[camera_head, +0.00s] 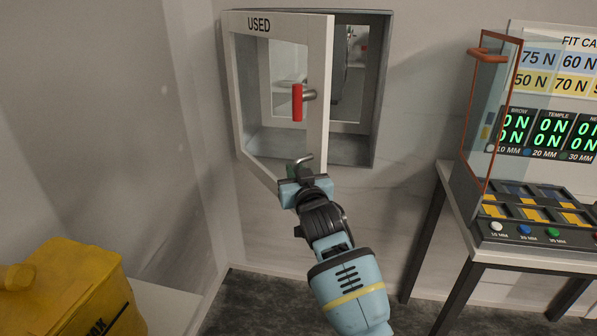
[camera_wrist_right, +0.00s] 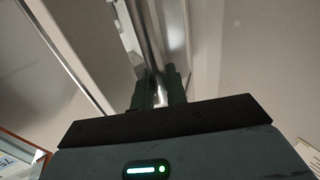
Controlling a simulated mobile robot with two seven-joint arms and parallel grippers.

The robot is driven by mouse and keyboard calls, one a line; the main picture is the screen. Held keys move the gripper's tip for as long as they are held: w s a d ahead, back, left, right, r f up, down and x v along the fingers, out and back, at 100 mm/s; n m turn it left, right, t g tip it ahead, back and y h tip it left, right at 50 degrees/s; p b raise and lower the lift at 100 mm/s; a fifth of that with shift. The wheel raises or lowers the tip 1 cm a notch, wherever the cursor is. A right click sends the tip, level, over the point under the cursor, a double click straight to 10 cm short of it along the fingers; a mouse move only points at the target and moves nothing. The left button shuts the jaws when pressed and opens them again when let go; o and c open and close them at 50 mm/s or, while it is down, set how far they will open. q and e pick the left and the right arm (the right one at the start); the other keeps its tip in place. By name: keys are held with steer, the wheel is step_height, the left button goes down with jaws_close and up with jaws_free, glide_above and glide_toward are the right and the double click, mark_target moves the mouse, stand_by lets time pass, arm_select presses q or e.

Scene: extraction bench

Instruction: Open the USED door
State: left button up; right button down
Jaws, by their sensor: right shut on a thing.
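The USED door (camera_head: 318,75) is a white-framed glass door hinged at its left. It stands partly open, swung outward from the wall hatch. A red lever (camera_head: 297,102) on a grey stub sits on its free side. My right gripper (camera_head: 300,168) is at the door's lower free corner, below the red lever. In the right wrist view its two dark fingers (camera_wrist_right: 158,88) are shut on a shiny metal bar (camera_wrist_right: 150,45), which seems to be the door's handle; in the head view the grip is mostly hidden. My left gripper is out of view.
The hatch's grey recess (camera_head: 350,150) shows behind the door. A bench (camera_head: 530,262) with a fit-test device and an orange-edged clear panel (camera_head: 490,110) stands at the right. A yellow box (camera_head: 75,290) is at the lower left. Open floor lies between.

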steer(key=c, duration=1.5)
jaws_free()
steer(key=shift+s, duration=0.1)
steer(key=shift+p+v, duration=0.5)
steer(key=shift+v, duration=3.3)
